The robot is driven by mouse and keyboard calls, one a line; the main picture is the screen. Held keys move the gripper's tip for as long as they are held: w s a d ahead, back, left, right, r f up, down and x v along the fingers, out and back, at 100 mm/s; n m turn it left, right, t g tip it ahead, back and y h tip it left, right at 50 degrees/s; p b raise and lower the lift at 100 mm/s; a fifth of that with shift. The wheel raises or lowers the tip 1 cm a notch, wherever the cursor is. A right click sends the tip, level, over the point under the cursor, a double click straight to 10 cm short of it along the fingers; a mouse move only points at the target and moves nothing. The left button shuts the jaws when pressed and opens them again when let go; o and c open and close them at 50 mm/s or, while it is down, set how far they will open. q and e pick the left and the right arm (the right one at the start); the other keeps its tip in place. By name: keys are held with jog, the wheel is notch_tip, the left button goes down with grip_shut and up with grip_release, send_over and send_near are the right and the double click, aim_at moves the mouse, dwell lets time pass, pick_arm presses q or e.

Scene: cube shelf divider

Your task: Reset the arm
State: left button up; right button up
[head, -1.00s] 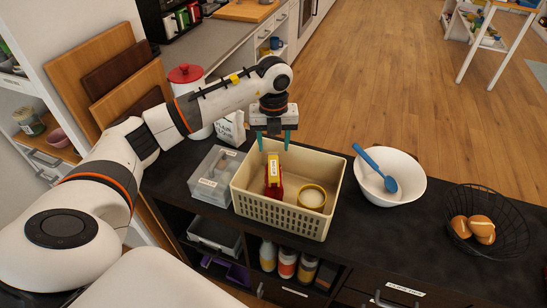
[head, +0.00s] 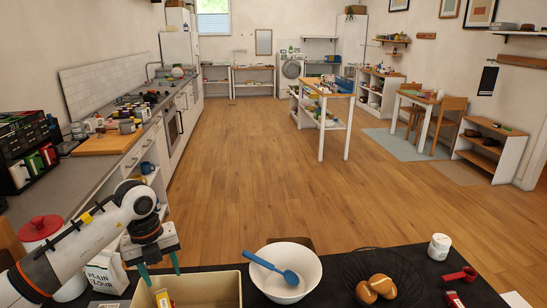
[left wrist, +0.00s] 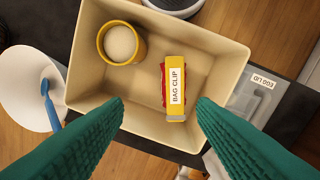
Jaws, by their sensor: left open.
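My left gripper (head: 160,273) comes in from the left in the head view. Its teal fingers are apart and empty, pointing down above a beige bin (head: 222,289). In the left wrist view the two fingers (left wrist: 160,130) frame the bin (left wrist: 215,48) below them. Inside the bin lie a yellow and red bag clip (left wrist: 176,85) and a round yellow container (left wrist: 121,43) with pale contents. My right gripper is not in view.
A white bowl (head: 300,262) with a blue spoon (head: 272,267) stands right of the bin. A wire basket (head: 349,284) of buns, a white mug (head: 439,247) and a red scoop (head: 460,275) are further right. A flour bag (head: 106,270) stands near my arm. Open floor lies beyond.

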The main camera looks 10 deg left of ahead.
pick_arm(q)
jog(key=s+d+m+t+h, duration=0.1)
jog(key=s+d+m+h, duration=0.2)
jog(key=d+h, duration=1.25)
jog(key=d+r+n+t+h, duration=0.3)
jog(key=d+r+n+t, duration=0.3)
jog(key=d+r+t, duration=0.35)
jog(key=a+f+n+t+y, duration=0.4)
jog(key=a+n+t+y, duration=0.55)
jog(key=n+y, duration=0.7)
jog(key=s+a+f+n+g+y, duration=0.35)
jog(key=a+f+n, duration=0.2)
jog(key=f, duration=0.25)
jog(key=s+f+n+g, duration=0.1)
jog(key=s+f+g, duration=0.6)
jog(key=s, duration=0.3)
jog(key=s+f+n+g, duration=0.1)
jog(key=s+f+g, duration=0.55)
jog(key=s, duration=0.45)
notch_tip(320, 180, down, 25)
jog(key=s+a+f+g, duration=0.2)
jog(key=s+a+f, duration=0.1)
jog(key=s+f, duration=1.4)
jog(key=shift+f+h, duration=0.35)
jog(key=shift+f, duration=0.15)
